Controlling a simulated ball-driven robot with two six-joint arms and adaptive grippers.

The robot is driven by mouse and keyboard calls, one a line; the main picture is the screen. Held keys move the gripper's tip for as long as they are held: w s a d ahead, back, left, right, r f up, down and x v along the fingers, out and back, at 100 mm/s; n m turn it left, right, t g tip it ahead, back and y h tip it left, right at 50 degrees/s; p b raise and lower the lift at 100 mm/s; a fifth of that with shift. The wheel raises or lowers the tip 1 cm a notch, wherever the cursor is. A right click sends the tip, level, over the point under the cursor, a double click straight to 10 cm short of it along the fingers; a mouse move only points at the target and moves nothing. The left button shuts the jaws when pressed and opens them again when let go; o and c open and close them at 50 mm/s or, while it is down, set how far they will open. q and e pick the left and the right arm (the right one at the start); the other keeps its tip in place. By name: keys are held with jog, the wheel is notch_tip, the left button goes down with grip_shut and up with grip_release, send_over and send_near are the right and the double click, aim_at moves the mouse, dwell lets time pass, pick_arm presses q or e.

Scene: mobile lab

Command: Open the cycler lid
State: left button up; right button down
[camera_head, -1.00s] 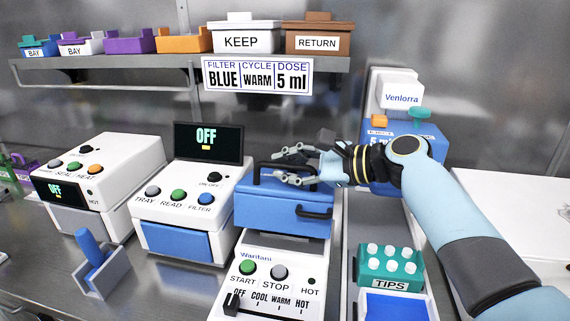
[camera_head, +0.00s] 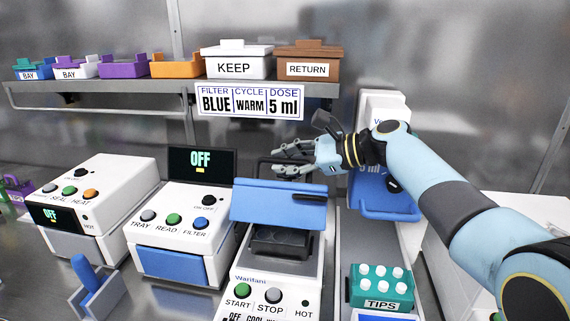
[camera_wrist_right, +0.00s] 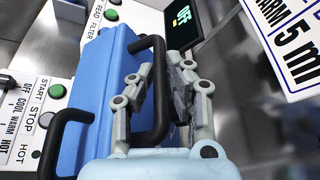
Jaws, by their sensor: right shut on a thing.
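The cycler (camera_head: 268,279) stands at the centre of the bench in the head view, with START and STOP buttons on its front. Its blue lid (camera_head: 278,208) is tilted up, and a dark well (camera_head: 280,241) shows beneath its front edge. My right gripper (camera_head: 280,161) is at the black handle on top of the lid, shut on it. In the right wrist view, the lid (camera_wrist_right: 95,95) fills the left part and the black handle (camera_wrist_right: 161,95) lies between the fingers. A second black handle sits on the lid's front. My left gripper is not in view.
Left of the cycler stands a white reader (camera_head: 183,231) with an OFF screen, then a sealer (camera_head: 97,208). A teal tip rack (camera_head: 380,288) is at right. A shelf (camera_head: 120,93) with bins and a sign runs above, behind the gripper.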

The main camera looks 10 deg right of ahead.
jog(key=shift+r, duration=0.15)
jog(key=c, duration=1.3)
grip_release()
jog(key=shift+c, duration=0.2)
jog(key=v, duration=1.2)
